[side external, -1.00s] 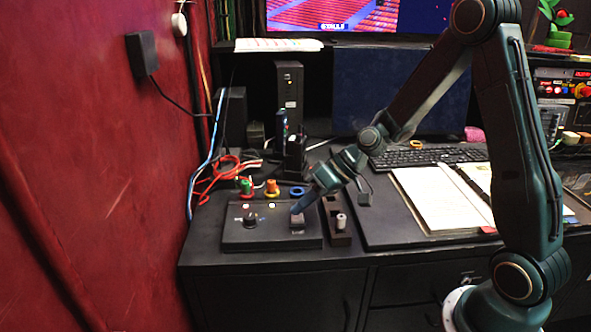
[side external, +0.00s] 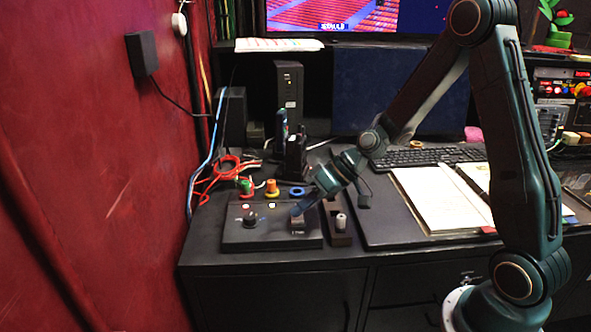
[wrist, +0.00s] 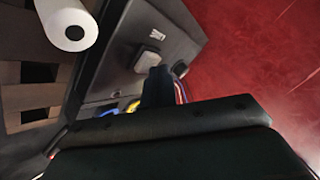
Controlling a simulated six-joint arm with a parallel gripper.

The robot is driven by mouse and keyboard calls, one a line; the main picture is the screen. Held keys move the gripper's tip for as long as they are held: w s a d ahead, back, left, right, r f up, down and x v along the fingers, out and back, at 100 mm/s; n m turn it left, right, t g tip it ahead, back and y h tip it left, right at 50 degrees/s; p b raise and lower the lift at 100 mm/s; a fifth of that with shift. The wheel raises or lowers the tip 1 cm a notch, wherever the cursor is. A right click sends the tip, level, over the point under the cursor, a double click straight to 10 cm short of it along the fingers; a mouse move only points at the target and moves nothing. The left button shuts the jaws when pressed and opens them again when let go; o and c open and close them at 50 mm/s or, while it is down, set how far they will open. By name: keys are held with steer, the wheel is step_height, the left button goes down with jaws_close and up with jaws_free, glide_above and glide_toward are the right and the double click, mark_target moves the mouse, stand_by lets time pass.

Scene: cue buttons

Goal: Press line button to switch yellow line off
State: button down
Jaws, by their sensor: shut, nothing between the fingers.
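A low black control box (side external: 270,239) sits near the left end of the dark desk. A grey square button (side external: 297,227) is on its right part; a pale square button also shows in the wrist view (wrist: 149,61). A dark knob (side external: 249,218) is on the left part. Small lights show along the box's back edge, one white (side external: 271,206). My gripper (side external: 297,211) is shut and empty, pointing down to the left at the grey button. In the wrist view its fingertips (wrist: 157,74) are beside the pale button; contact is unclear. I cannot make out a yellow line.
Green (side external: 245,186), orange (side external: 272,188) and blue (side external: 296,191) ring-like pieces stand behind the box. A narrow dark holder with a white cylinder (side external: 341,221) stands just right of it. A red wall (side external: 90,180) is close on the left. An open notebook (side external: 440,198) lies right.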

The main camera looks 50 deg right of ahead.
mark_target(303, 218)
steer(key=shift+f, duration=0.2)
steer(key=shift+r, duration=0.15)
stand_by(0.4)
steer(key=shift+r, duration=0.8)
steer(key=shift+r, duration=0.1)
steer(key=shift+r, duration=2.4)
